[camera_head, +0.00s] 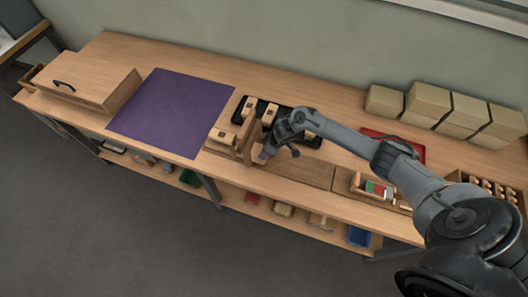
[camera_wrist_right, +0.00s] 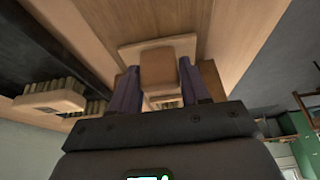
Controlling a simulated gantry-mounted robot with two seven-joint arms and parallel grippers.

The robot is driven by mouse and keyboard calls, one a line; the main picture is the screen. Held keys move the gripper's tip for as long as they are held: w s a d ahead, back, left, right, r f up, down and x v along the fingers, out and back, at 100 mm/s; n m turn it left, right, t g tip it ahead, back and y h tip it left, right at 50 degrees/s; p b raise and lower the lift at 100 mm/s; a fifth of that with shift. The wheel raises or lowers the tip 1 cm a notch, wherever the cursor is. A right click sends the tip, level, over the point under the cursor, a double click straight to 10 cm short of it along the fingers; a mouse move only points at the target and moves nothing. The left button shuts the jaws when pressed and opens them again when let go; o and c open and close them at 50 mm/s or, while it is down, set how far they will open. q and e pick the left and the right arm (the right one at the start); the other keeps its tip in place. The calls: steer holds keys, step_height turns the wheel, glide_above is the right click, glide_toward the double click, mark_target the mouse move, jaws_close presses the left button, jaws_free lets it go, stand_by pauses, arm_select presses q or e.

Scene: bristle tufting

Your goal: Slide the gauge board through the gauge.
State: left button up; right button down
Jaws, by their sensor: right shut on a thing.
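The gauge (camera_head: 247,136) appears as upright wooden pieces near the bench's front edge, beside the black tray. My right gripper (camera_head: 264,154) is just right of it, low over the bench. In the right wrist view my right gripper (camera_wrist_right: 162,88) is shut on a brown block-shaped grip (camera_wrist_right: 171,68), with a pale board (camera_wrist_right: 128,55) around it, seemingly the gauge board. Whether the board touches the gauge is hidden by the gripper. A pale block with dark marks (camera_head: 221,136) lies left of the gauge. My left gripper is not in view.
A black tray (camera_head: 309,142) holding brush blocks lies behind the gauge. A purple mat (camera_head: 172,112) is clear to the left, with a wooden box (camera_head: 88,80) beyond. Cartons (camera_head: 428,101) stand at the back right. A small box with coloured contents (camera_head: 374,188) lies right.

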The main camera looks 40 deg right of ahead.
steer(key=shift+w+a, duration=0.15)
steer(key=shift+w, duration=0.05)
steer(key=c, duration=0.6)
jaws_free()
steer(key=shift+r, duration=0.1)
steer(key=p+v, duration=0.2)
steer(key=v, duration=0.8)
steer(key=shift+r, duration=0.35)
steer(key=shift+s, duration=0.2)
